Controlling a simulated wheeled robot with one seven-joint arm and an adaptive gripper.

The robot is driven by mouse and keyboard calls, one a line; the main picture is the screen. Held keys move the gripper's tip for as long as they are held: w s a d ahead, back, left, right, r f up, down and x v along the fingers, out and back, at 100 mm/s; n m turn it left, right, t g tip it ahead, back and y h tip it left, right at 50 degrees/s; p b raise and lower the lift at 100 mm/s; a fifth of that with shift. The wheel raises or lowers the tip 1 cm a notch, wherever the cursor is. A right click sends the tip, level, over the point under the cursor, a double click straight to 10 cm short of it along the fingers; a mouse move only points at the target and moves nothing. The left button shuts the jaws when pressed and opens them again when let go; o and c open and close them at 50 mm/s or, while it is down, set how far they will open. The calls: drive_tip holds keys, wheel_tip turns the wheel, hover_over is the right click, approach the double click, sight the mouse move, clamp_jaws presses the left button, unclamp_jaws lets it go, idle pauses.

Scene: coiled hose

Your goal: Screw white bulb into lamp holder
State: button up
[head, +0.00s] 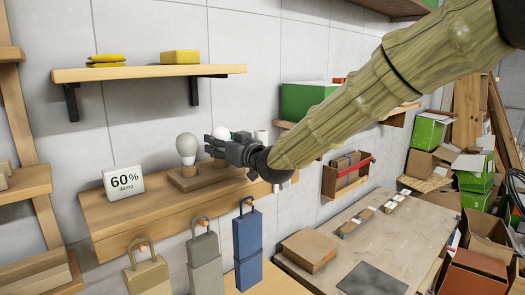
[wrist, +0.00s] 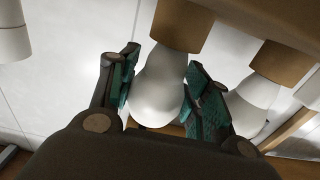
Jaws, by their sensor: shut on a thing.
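My gripper (head: 214,146) reaches in from the right over a wooden shelf. It is shut on a white bulb (wrist: 158,92), with one dark green finger pad on each side. In the wrist view, the narrow end of the bulb meets a brown cylindrical lamp holder (wrist: 183,25); how far it is screwed in cannot be told. In the head view, part of this bulb (head: 222,132) shows behind my gripper, and its holder is hidden. A second whitish bulb (head: 187,147) stands upright on a wooden block (head: 190,180), just left of my gripper; it also shows in the wrist view (wrist: 252,103).
A small white cylinder (head: 261,135) is right of my gripper. Padlock-shaped things hang below the shelf. An upper shelf (head: 150,72) holds yellow items. A workbench (head: 350,235) lies at lower right.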

sight(220, 127)
drive_tip(key=shift+r, duration=0.15)
drive_tip(key=shift+r+p, duration=1.05)
drive_tip(key=shift+r, duration=1.35)
